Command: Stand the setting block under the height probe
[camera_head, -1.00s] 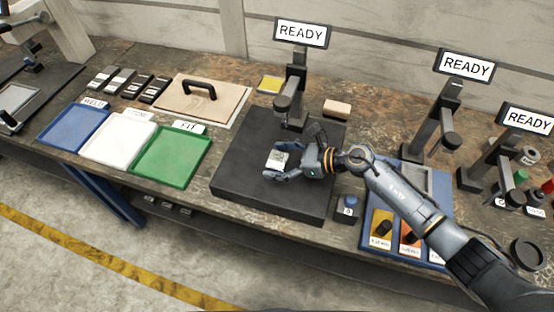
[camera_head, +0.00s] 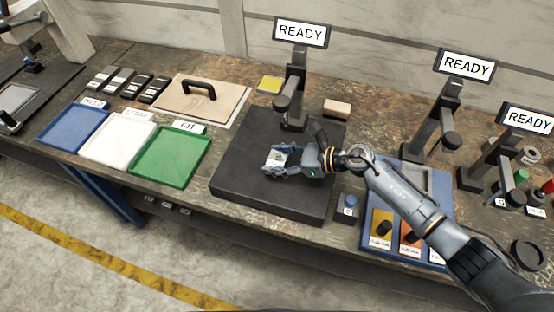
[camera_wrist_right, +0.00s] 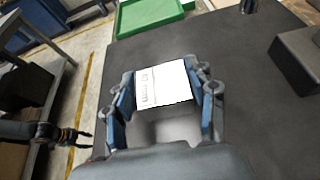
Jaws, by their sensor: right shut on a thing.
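The setting block (camera_head: 276,158), a small block with a white printed face, is between the fingers of my right gripper (camera_head: 273,162). In the right wrist view the block (camera_wrist_right: 165,84) sits between both blue-grey fingers (camera_wrist_right: 160,76), its labelled face showing. My right gripper is shut on it over the front part of the black base plate (camera_head: 243,178). The height probe (camera_head: 283,103) hangs from its dark stand behind the block; block and probe are apart. I cannot tell whether the block touches the plate. My left gripper (camera_wrist_right: 86,141) shows small in the right wrist view, fingers apart and empty.
A green tray (camera_head: 189,160) lies left of the plate, beside white and blue trays. A tan block (camera_head: 337,106) lies behind the plate. A small blue-topped item (camera_head: 348,201) and a blue board (camera_head: 398,167) are to the right. Bare plate lies left of the gripper.

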